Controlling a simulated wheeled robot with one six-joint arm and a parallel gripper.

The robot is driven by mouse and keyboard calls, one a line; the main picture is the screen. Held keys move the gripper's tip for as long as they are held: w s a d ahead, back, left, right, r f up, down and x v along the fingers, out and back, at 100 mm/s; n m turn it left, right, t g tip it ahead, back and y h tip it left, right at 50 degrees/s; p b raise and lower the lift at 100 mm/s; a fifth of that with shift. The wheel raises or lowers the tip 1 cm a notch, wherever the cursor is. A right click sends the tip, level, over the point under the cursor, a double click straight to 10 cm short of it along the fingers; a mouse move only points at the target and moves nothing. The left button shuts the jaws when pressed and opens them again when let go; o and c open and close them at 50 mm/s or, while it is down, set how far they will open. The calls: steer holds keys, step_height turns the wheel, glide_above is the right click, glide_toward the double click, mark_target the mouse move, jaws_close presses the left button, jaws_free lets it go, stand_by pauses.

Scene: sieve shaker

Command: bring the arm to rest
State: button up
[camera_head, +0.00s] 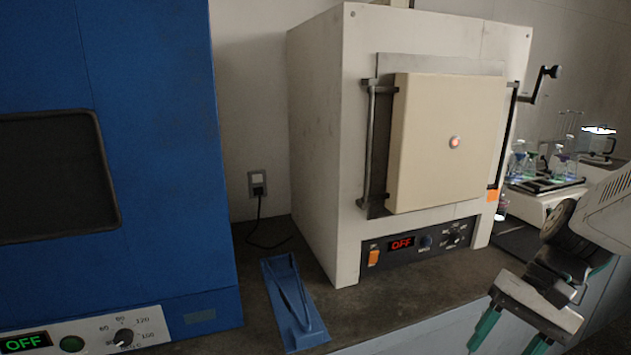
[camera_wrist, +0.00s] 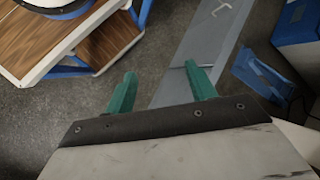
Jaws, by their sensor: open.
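My gripper (camera_head: 512,335) is at the lower right of the head view, in front of the bench edge and below the white furnace. Its two green fingers point down and are spread apart. In the wrist view my gripper (camera_wrist: 160,88) shows both green fingers wide apart with nothing between them. Below the fingers are the grey floor and a grey panel. No sieve shaker can be made out for certain.
A white furnace (camera_head: 330,130) with a closed cream door stands on the dark bench (camera_head: 400,307). A blue oven (camera_head: 150,180) is at left, a blue holder (camera_head: 290,300) between them. Glassware (camera_head: 560,165) stands behind my arm. A wooden-topped cart (camera_wrist: 50,40) shows in the wrist view.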

steer(key=s+a+r+n+t+h, duration=0.1)
steer(key=s+r+n+t+h, duration=0.3)
steer(key=s+r, duration=0.4)
steer(key=shift+s+a+r+n+h, duration=0.15)
steer(key=shift+s+n+h, duration=0.35)
steer(key=shift+h, duration=0.5)
steer(key=shift+c, duration=0.2)
